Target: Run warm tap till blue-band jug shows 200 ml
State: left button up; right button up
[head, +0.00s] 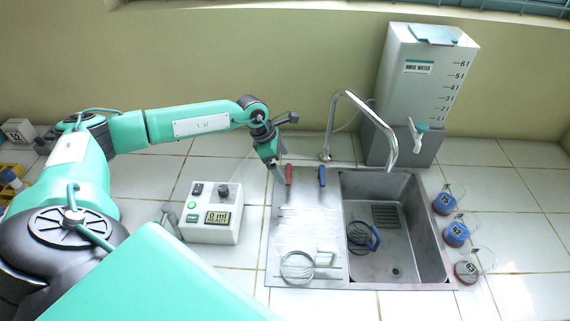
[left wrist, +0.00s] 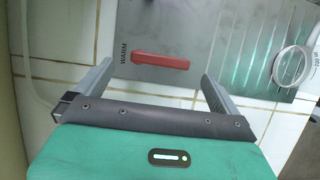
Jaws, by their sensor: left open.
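The warm tap is a red lever (head: 288,174) at the back of the steel drainboard. In the left wrist view the red lever (left wrist: 160,61) lies beside the word WARM. My left gripper (head: 278,172) is open just left of the lever in the head view. In the wrist view the lever shows between and beyond the open fingers (left wrist: 157,72), with no clear contact. The blue-band jug (head: 363,238) stands in the sink basin, left of the spout's end. Its water level is too small to read. My right gripper is not in view.
A blue lever (head: 322,176) sits right of the red one. The curved spout (head: 366,108) overhangs the sink (head: 432,262). A pale-banded jug (head: 297,268) is on the drainboard. A control box (head: 208,212) reads 0 ml READY. A rinse-water tank (head: 420,90) and several flasks (head: 457,234) stand right.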

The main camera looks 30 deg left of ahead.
aim_at(288, 173)
pick_arm(q)
jog(key=shift+x, duration=1.1)
jog(key=shift+w+d+f, duration=0.1)
jog(key=shift+d+f, duration=0.1)
jog(key=shift+f, duration=0.3)
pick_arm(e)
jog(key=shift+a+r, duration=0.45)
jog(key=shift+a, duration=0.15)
